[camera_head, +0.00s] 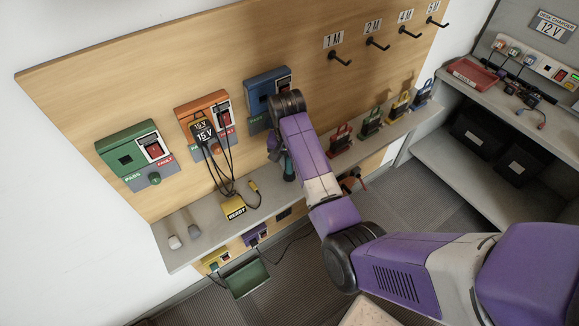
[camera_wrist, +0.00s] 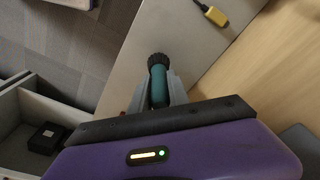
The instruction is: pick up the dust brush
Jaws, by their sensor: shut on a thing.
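My gripper (camera_wrist: 161,88) is shut on the dust brush (camera_wrist: 158,70), a short teal handle with a dark, ridged round end. The fingers sit on both sides of the teal handle. In the head view the teal brush (camera_head: 289,171) shows just below my gripper (camera_head: 283,152), in front of the wood panel and over the grey shelf. My wrist hides part of it there. I cannot tell whether the brush still touches the shelf.
The grey shelf (camera_head: 273,207) bears a yellow READY block (camera_head: 234,210) with cables on the left and several coloured clamp-like items (camera_head: 371,122) on the right. Green (camera_head: 128,155), orange (camera_head: 196,106) and blue (camera_head: 262,85) test boxes hang on the panel. Black hooks (camera_head: 340,59) stick out above.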

